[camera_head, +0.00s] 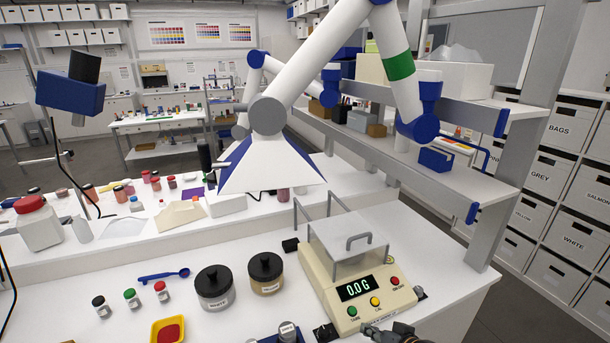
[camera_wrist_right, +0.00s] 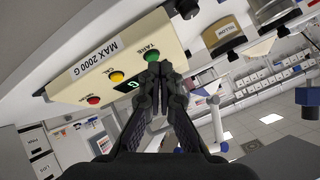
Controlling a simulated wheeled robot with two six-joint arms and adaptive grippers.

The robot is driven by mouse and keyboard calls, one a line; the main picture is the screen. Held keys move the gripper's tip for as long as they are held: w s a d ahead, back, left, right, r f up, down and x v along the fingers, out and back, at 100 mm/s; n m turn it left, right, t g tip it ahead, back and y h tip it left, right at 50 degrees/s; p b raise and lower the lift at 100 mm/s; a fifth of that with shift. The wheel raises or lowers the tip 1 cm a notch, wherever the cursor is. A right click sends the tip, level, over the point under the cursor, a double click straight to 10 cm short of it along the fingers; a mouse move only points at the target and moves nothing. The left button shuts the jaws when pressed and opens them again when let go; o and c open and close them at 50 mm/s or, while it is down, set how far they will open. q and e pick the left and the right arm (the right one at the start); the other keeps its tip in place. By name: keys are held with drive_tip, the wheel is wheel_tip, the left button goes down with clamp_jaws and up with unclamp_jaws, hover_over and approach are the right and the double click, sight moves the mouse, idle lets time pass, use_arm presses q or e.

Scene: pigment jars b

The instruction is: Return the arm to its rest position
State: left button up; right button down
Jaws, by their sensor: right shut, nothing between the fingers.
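My right gripper (camera_head: 390,335) shows at the bottom edge of the head view, just in front of the balance's front right part. In the right wrist view its two black fingers (camera_wrist_right: 159,70) are together with nothing between them. Their tips appear close to the green TARE button (camera_wrist_right: 151,54); I cannot tell whether they touch it. The cream balance (camera_head: 325,290) reads 0.0 g on its display (camera_head: 356,288) and also shows in the right wrist view (camera_wrist_right: 130,45). My left gripper is out of view.
Black-lidded jars (camera_head: 215,290) (camera_head: 266,274) stand left of the balance. Small bottles (camera_head: 130,298), a blue spoon (camera_head: 164,275) and a yellow tray (camera_head: 155,325) lie further left. A white hood (camera_head: 270,178) on a jointed arm hangs above. Shelves (camera_head: 450,180) rise at the right.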

drive_tip(key=s+d+f+n+g+h, duration=0.1)
drive_tip(key=s+d+f+g+h, duration=0.15)
drive_tip(key=s, duration=0.75)
drive_tip(key=s+d+f+n+g+h, duration=0.1)
drive_tip(key=s+d+n+g+h, duration=0.2)
drive_tip(key=s, duration=0.7)
drive_tip(key=s+d+f+m+g+b, duration=0.1)
drive_tip(key=d+f, duration=0.1)
drive_tip(key=f, duration=1.3)
drive_tip(key=s+d+f+m+g+b, duration=0.1)
drive_tip(key=s+f+b, duration=0.1)
drive_tip(key=f, duration=1.3)
drive_tip(key=s+d+f+g+b, duration=0.1)
drive_tip(key=s+f, duration=1.5)
drive_tip(key=s, duration=0.1)
drive_tip(key=shift+s+d+f+b, duration=0.2)
drive_tip(key=shift+s+f+b, duration=0.1)
drive_tip(key=shift+f+b, duration=0.1)
